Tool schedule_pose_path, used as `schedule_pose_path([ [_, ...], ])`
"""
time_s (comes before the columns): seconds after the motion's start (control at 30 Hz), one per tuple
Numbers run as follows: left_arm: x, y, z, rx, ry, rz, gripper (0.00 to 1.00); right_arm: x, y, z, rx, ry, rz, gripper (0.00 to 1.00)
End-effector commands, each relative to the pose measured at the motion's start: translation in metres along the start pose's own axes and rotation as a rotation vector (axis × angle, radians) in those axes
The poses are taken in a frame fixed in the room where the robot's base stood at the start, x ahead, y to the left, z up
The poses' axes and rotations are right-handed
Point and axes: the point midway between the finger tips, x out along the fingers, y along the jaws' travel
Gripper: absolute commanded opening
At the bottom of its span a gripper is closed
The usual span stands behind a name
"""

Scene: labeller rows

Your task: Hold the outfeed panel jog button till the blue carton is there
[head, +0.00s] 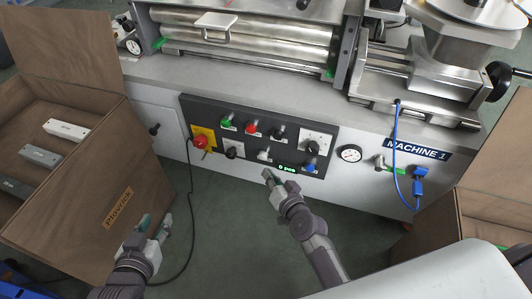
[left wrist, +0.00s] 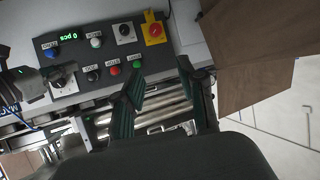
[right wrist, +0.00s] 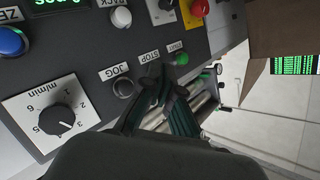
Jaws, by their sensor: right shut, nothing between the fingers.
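The control panel (head: 250,140) is on the front of the machine. Its black jog button (head: 278,132), labelled JOG, also shows in the right wrist view (right wrist: 123,88) and the left wrist view (left wrist: 92,76). My right gripper (head: 270,176) is shut and empty, in front of the panel's lower edge. In the right wrist view its fingertips (right wrist: 165,84) appear beside the jog button, not over it, and hide the stop button. My left gripper (head: 153,230) is open and empty, low and left of the panel; its fingers spread in the left wrist view (left wrist: 168,88). I see no blue carton.
An open brown box (head: 90,190) with white, grey and dark bars stands at left; another brown box (head: 495,185) is at right. A red stop knob on yellow (head: 201,141) and a blue button (head: 309,168) flank the panel. The display (head: 287,168) reads 0 pcs. A blue cable (head: 396,150) hangs right.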

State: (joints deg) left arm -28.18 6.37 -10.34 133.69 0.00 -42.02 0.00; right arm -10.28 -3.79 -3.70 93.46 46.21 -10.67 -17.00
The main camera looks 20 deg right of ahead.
Motion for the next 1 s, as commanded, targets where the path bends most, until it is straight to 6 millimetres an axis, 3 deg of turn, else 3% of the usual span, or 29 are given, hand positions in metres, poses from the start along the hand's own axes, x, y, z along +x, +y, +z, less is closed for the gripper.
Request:
schedule_pose_path([
  [0.2, -0.018, 0.000, -0.022, 0.000, 0.069, 0.000, 0.40, 0.004, -0.009, -0.022, 0.033, 0.075, -0.039, 0.00],
  [0.57, -0.019, 0.000, -0.025, 0.000, 0.074, 0.000, 0.40, 0.004, -0.011, -0.025, 0.034, 0.078, -0.041, 0.00],
  [0.77, -0.018, 0.002, -0.035, 0.000, 0.134, 0.004, 0.40, 0.012, -0.004, -0.031, 0.032, 0.080, -0.041, 0.00],
  [1.0, -0.019, 0.006, -0.067, -0.001, 0.317, 0.015, 0.40, 0.035, 0.013, -0.047, 0.032, 0.079, -0.041, 0.00],
])
